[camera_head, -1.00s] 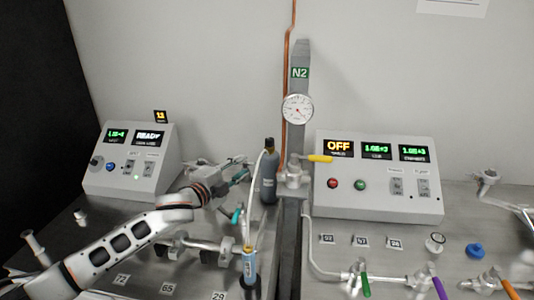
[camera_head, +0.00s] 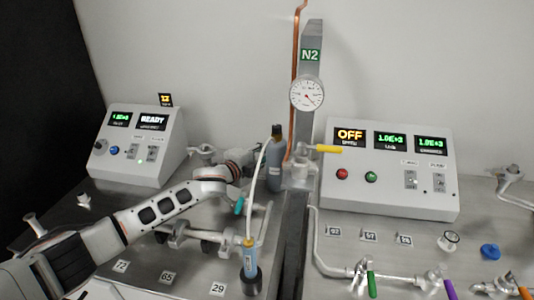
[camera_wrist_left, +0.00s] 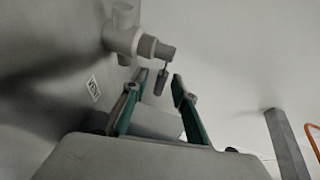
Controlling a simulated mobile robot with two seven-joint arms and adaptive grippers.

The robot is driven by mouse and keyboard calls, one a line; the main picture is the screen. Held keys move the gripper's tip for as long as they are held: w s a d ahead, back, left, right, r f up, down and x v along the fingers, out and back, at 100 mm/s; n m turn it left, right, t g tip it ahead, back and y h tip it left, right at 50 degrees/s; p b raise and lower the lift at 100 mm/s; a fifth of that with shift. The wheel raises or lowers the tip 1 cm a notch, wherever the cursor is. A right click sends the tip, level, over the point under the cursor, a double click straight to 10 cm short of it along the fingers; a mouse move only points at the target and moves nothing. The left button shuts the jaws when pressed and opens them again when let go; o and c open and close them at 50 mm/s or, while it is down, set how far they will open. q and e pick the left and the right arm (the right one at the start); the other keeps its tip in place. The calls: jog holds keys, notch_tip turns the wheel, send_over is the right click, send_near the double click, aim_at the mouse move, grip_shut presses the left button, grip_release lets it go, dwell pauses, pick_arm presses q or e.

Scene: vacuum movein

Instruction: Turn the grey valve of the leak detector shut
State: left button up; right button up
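The leak detector is probably the grey box with the READY display (camera_head: 138,150) at the left in the head view. A grey valve (camera_wrist_left: 124,40) with a short dark grey handle (camera_wrist_left: 161,82) shows in the left wrist view. My left gripper (camera_wrist_left: 160,85) is open, its green-edged fingers on either side of the handle's lower end. I cannot tell whether either finger touches it. My right gripper is out of view.
A grey gas cylinder (camera_head: 275,160) and a metal post (camera_head: 309,60) with a gauge stand close to my left gripper. A control box (camera_head: 390,195) stands at the right.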

pick_arm(q)
jog(key=shift+w+d+f, duration=0.1)
jog(key=shift+w+d, duration=0.15)
jog(key=shift+w, duration=0.15)
grip_shut()
